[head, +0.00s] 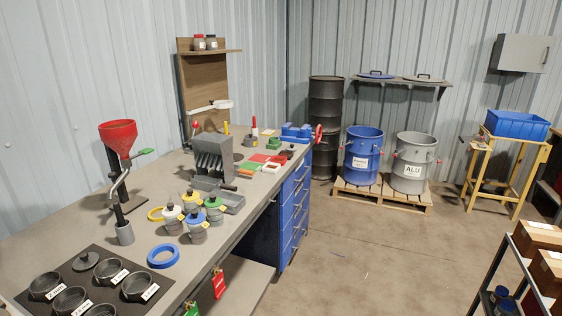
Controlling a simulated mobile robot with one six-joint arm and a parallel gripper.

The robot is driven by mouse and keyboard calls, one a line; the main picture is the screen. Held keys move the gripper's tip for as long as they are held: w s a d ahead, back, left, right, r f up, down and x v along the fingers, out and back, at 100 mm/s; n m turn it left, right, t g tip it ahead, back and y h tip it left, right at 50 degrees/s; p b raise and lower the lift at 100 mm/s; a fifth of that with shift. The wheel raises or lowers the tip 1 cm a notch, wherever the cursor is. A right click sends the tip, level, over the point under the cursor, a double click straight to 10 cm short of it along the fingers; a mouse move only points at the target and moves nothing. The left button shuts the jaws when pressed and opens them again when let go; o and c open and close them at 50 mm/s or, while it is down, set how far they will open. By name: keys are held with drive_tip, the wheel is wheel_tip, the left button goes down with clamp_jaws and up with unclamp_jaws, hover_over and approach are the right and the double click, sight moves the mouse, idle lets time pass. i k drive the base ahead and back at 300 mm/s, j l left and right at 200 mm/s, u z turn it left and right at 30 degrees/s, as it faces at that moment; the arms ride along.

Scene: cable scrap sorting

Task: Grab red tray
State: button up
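A small red tray-like item (271,168) with something pale in it lies on the workbench (60,216), right of the grey machine (211,155). A flat red piece (260,158) lies just behind it and a flat green piece (250,166) lies to its left. They are too small to tell for certain which one is the red tray. My gripper is not in view.
Lidded jars (195,218) and a red funnel stand (118,137) stand on the bench. A blue vise (297,133) is at its far end. Blue drawers (297,205) are below. Drums (362,156) stand on a pallet (378,196). The concrete floor (370,260) in the middle is clear.

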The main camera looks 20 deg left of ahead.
sight(282, 160)
drive_tip(key=i+j+u, duration=0.2)
drive_tip(key=i+u, duration=0.25)
drive_tip(key=i, duration=0.25)
drive_tip(key=i+l+u, duration=0.1)
drive_tip(key=i+u, duration=0.4)
drive_tip(key=i, duration=0.25)
drive_tip(key=i+l+u, duration=0.45)
drive_tip(key=i, duration=0.25)
drive_tip(key=i+l+u, duration=0.45)
drive_tip(key=i, duration=0.2)
drive_tip(key=i+l+u, duration=0.5)
drive_tip(key=l, duration=0.3)
